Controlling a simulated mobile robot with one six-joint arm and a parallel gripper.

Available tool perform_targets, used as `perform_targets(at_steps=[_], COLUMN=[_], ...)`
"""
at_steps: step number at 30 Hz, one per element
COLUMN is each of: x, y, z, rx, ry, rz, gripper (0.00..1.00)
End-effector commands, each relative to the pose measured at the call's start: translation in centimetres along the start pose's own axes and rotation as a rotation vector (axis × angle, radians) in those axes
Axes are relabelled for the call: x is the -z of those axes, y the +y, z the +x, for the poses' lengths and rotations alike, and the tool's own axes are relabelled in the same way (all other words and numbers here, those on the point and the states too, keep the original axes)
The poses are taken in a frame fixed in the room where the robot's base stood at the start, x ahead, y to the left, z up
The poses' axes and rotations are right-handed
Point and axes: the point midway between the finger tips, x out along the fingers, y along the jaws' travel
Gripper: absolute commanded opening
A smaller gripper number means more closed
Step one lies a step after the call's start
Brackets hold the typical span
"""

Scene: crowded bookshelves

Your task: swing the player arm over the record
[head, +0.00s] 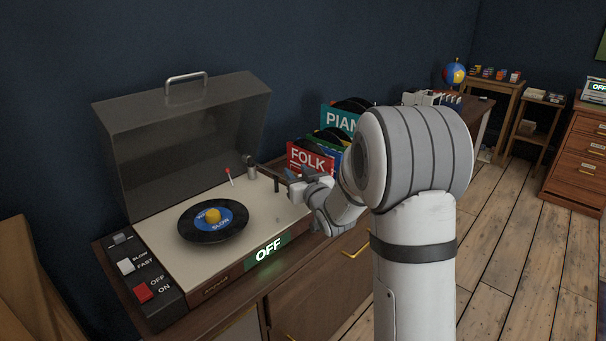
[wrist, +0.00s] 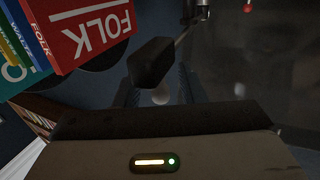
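The record player (head: 165,262) stands on the cabinet with its lid (head: 185,140) raised. A black record with a blue label (head: 213,222) and a yellow centre lies on its platter. The player arm (wrist: 183,35) runs from its pivot (head: 251,167) toward the player's right side, clear of the record. Its dark, broad head (wrist: 151,63) shows in the wrist view at the fingertips. My gripper (head: 287,185) is at the player's right edge; in the wrist view its fingers (wrist: 158,88) are apart, with the head near or between them. Contact cannot be told.
A FOLK record crate (head: 307,158) and a PIANO crate (head: 340,118) stand close behind my gripper. A red-tipped stick (head: 228,174) rises near the pivot. A switch panel (head: 140,280) is at the left. The display (head: 268,249) reads OFF.

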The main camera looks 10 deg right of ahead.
Motion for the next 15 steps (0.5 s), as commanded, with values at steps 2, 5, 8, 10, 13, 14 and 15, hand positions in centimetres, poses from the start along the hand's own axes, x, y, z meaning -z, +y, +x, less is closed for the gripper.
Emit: perform_targets(at_steps=[2, 5, 8, 10, 13, 14, 15], x=[0.02, 0.02, 0.02, 0.02, 0.02, 0.02, 0.02], y=[-0.02, -0.03, -0.05, -0.07, -0.08, -0.09, -0.09], z=[0.12, 0.11, 0.10, 0.10, 0.10, 0.09, 0.09], rx=[0.000, 0.000, 0.000, 0.000, 0.001, 0.001, 0.001], ry=[0.000, 0.000, 0.000, 0.000, 0.000, 0.000, 0.000], rz=[0.000, 0.000, 0.000, 0.000, 0.000, 0.000, 0.000], gripper=[0.36, 0.36, 0.34, 0.28, 0.20, 0.17, 0.14])
